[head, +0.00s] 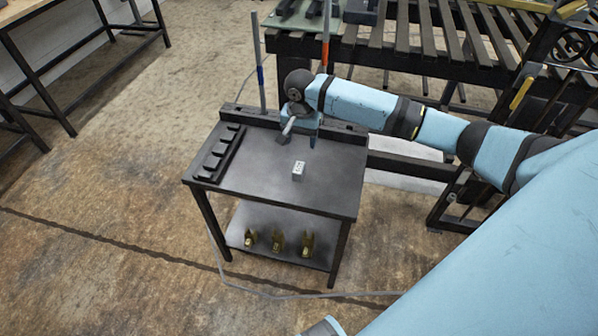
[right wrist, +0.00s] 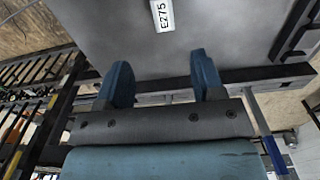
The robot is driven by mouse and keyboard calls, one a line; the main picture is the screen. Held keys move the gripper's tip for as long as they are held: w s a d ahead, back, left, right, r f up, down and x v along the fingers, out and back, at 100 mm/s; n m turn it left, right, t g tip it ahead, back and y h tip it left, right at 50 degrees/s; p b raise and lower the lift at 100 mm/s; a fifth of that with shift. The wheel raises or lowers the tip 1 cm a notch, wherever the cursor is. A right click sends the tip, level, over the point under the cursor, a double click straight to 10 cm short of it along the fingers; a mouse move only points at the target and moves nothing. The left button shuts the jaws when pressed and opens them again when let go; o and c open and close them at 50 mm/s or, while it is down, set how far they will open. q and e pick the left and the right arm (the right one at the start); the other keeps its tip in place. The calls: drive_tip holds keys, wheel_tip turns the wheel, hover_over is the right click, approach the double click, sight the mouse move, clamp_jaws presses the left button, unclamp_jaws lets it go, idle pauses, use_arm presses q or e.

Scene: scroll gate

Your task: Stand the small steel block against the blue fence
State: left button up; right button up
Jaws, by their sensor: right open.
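The small steel block (head: 298,168) sits on the dark top of a small table (head: 260,180). It is pale, with a black-lettered label, and shows cut off at the top of the right wrist view (right wrist: 162,16). My right gripper (head: 300,138) is open and empty, over the table between the block and the back edge. Its two blue fingers show apart in the right wrist view (right wrist: 161,68), with the block beyond their tips. A low dark raised bar (head: 346,131) runs along the back edge; a post with a blue band (head: 260,74) stands behind its left part. No plainly blue fence shows.
A black notched rack (head: 218,154) lies along the table's left side. Several brass-coloured pieces (head: 278,242) stand on the lower shelf. A red-banded post (head: 326,50) and a slatted conveyor (head: 420,45) are behind. The tabletop around the block is clear.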

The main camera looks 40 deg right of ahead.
sight(299, 167)
drive_tip(key=f, duration=0.3)
drive_tip(key=f+b, duration=0.1)
drive_tip(key=f, duration=0.3)
drive_tip(key=f+b, duration=0.1)
drive_tip(key=f, duration=0.3)
drive_tip(key=shift+w+a+f, duration=0.1)
drive_tip(key=shift+a+f, duration=0.15)
drive_tip(key=c, duration=1)
drive_tip(key=shift+r, duration=0.1)
clamp_jaws()
drive_tip(key=shift+r, duration=0.1)
